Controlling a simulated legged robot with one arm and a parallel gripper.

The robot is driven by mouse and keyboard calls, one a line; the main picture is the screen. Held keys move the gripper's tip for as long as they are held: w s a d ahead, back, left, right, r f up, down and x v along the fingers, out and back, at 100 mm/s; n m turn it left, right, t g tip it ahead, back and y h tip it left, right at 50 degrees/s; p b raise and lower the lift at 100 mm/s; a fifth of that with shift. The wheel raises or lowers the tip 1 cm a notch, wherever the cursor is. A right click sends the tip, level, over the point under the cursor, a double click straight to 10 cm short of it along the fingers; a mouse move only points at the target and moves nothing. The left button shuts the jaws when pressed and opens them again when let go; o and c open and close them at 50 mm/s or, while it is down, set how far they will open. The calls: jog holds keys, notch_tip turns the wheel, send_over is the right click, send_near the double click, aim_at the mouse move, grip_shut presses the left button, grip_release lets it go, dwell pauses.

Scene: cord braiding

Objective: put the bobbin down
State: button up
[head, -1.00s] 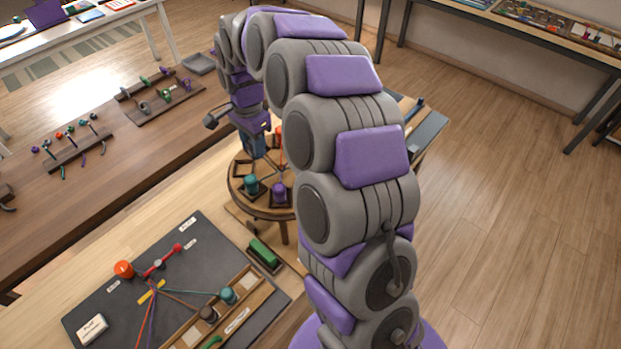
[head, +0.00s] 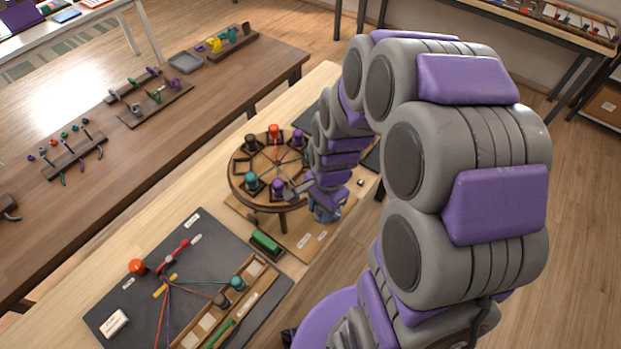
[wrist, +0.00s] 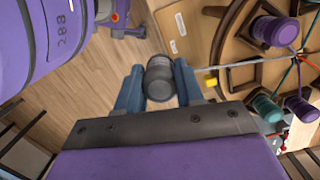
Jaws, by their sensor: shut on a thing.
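My gripper (wrist: 160,70) is shut on a dark grey bobbin (wrist: 161,90), which sits between its two blue fingers in the wrist view. In the head view my gripper (head: 325,210) hangs at the right front side of the round braiding stand (head: 238,192), and the held bobbin cannot be made out. The stand carries a dark bobbin (head: 251,143), an orange one (head: 274,132), a purple one (head: 298,137), a teal one (head: 251,181) and another purple one (head: 278,186). In the wrist view the held bobbin appears outside the stand's rim.
A dark mat (head: 125,305) with cords, an orange bobbin (head: 137,267) and a wooden rack (head: 262,272) lies at the front left. A brown bench (head: 110,170) with small racks runs behind.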

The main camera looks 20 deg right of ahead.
jog(key=shift+w+f, duration=0.1)
jog(key=shift+w, duration=0.15)
jog(key=w, duration=0.5)
jog(key=w+f, duration=0.1)
jog(key=w, duration=0.9)
jog(key=shift+a+f+b, duration=0.15)
jog(key=shift+f+b, duration=0.1)
jog(key=shift+b, duration=0.15)
notch_tip(320, 180, down, 4)
jog(key=shift+r, duration=0.25)
